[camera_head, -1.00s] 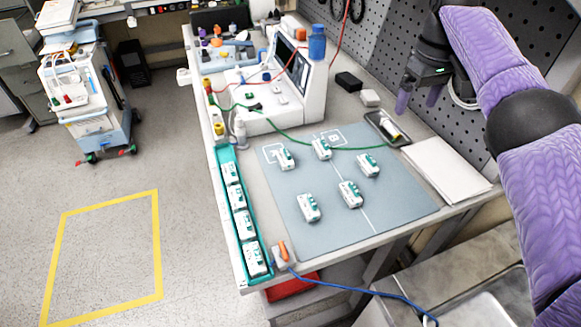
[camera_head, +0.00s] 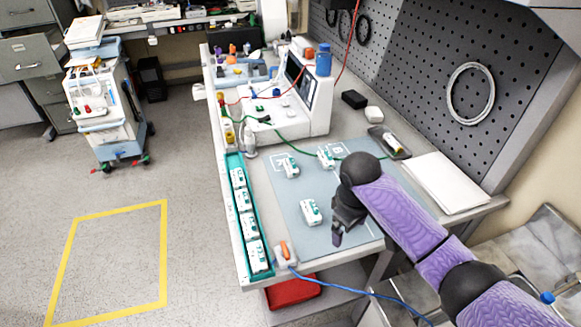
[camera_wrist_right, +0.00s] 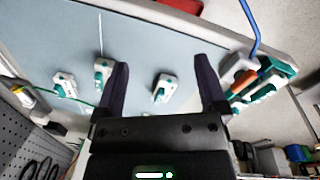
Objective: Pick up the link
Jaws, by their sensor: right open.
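Small white-and-teal units sit on the grey-blue mat (camera_head: 290,190); which one is called the link I cannot tell. In the head view one is at the front (camera_head: 311,212), and two stand farther back (camera_head: 290,165) and (camera_head: 326,158). My right gripper (camera_head: 340,239) is over the mat's front right part, just right of the front unit. In the right wrist view the gripper (camera_wrist_right: 163,62) is open and empty. One unit (camera_wrist_right: 166,88) shows between its fingers, apart from them. My right arm hides the mat's right part. My left gripper is out of view.
A teal tray (camera_head: 268,267) with several similar units lines the table's left edge. A white box with an orange lever (camera_head: 286,256) stands at the front corner. A white monitor machine (camera_head: 315,118), a black tray (camera_head: 377,132) and white sheets (camera_head: 445,182) stand behind or right.

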